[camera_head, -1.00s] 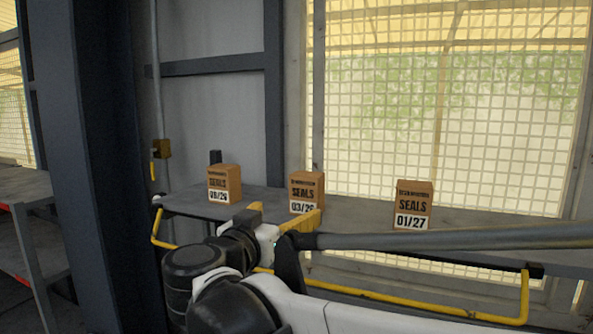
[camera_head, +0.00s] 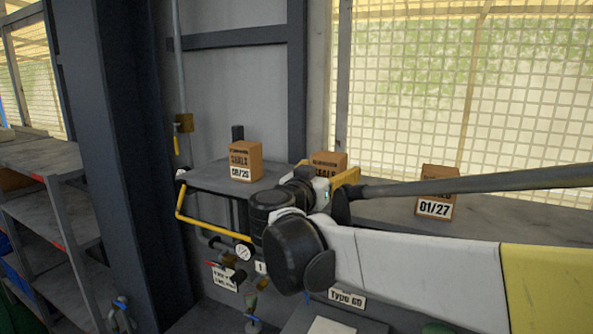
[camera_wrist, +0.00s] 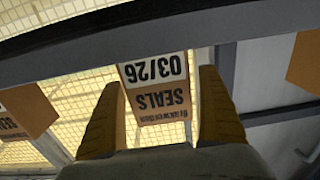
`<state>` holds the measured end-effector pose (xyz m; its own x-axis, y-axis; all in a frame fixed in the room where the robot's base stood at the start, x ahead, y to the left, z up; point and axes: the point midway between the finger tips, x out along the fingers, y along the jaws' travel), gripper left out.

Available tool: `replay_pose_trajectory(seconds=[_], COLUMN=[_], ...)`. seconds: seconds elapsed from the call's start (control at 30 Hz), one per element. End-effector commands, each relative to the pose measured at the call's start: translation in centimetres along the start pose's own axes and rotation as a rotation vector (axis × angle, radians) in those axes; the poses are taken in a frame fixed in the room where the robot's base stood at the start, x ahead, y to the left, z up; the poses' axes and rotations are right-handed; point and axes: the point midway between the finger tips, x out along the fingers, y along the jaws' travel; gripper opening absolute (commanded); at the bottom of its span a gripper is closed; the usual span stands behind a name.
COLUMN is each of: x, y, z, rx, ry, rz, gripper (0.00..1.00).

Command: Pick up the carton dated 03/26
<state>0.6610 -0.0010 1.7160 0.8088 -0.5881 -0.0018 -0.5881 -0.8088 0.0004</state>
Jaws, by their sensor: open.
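The carton dated 03/26 (camera_wrist: 158,92) is a brown box with a black SEALS print and a white date label. It shows upside down in the wrist view, between the two yellow fingers of my gripper (camera_wrist: 160,82). The fingers are open, one on each side, and I cannot tell whether they touch it. In the head view the same carton (camera_head: 328,160) stands on the grey shelf (camera_head: 205,178), with its date hidden behind my arm. My gripper (camera_head: 325,176) is right in front of it there, partly hidden by my own wrist.
A carton dated 01/27 (camera_head: 436,207) stands to the right, partly behind my arm. Another carton (camera_head: 244,161), its date apparently 08/26, stands to the left. A yellow rail (camera_head: 210,228) runs along the shelf front. Valves and a gauge (camera_head: 243,252) sit below.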

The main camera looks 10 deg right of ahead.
Motion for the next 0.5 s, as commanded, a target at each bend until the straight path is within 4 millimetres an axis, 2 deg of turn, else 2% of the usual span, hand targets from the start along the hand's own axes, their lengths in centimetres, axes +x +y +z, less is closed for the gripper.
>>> replay_pose_trajectory(seconds=[0.2,0.27,0.4,0.43,0.5], x=[0.06,0.06,0.05,0.05,0.04], y=[-0.02,-0.01,-0.01,-0.01,0.00], z=[0.07,0.07,0.07,0.07,0.05], rx=[0.000,0.000,0.000,0.000,0.000], ry=[0.000,0.000,0.000,0.000,0.000], rz=[-0.001,-0.001,0.000,0.000,0.000], gripper=[0.88,0.70,0.28,0.21,0.20])
